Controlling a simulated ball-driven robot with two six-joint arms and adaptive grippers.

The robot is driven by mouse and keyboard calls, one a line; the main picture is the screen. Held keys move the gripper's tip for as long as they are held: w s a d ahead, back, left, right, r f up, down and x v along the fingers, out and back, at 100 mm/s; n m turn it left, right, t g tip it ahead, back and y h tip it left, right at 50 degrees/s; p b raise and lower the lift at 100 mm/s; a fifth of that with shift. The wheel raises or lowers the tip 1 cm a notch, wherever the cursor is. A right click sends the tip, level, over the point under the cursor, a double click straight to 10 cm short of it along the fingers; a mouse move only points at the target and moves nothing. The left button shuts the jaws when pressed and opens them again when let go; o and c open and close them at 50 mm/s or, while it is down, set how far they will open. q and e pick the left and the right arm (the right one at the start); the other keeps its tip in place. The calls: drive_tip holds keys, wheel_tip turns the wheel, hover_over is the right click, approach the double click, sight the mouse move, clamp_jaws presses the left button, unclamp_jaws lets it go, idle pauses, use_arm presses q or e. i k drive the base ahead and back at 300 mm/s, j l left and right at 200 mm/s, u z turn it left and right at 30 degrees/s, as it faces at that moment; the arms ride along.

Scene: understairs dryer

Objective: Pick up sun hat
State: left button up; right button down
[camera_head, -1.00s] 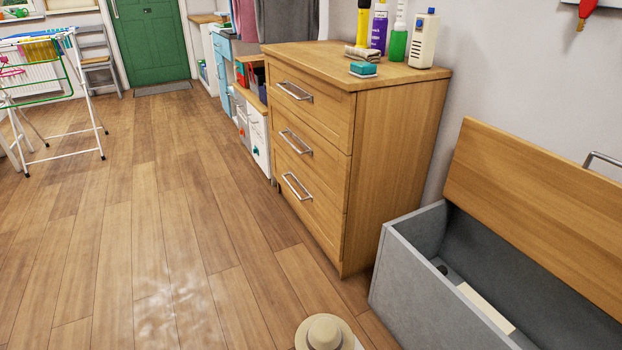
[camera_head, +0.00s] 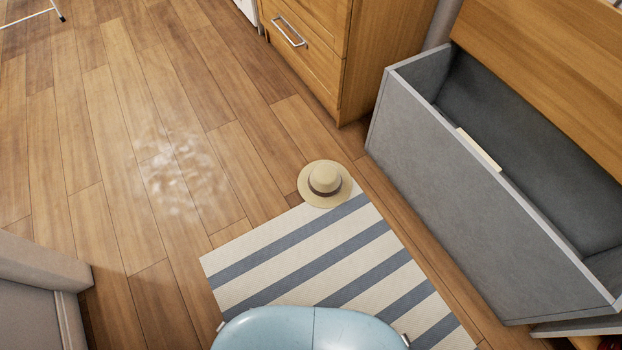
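The sun hat (camera_head: 325,181) is straw-coloured with a round brim and a dark band around its crown. It sits upright at the far corner of a blue-and-white striped rug (camera_head: 322,268), its brim partly over the wooden floor. No gripper shows in the head view, so I cannot see either one near the hat. My own light blue body shows at the bottom edge, over the near part of the rug.
An open grey storage bench (camera_head: 470,205) with a raised wooden lid (camera_head: 555,65) stands to the right. A wooden chest of drawers (camera_head: 370,60) stands behind the hat. Wooden floor (camera_head: 130,190) is clear to the left, up to a pale wall corner (camera_head: 45,275).

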sight(323, 184)
drive_tip(key=i+u, duration=0.25)
drive_tip(key=i, duration=0.2)
drive_tip(key=i+l+u, duration=0.25)
drive_tip(key=i, duration=0.15)
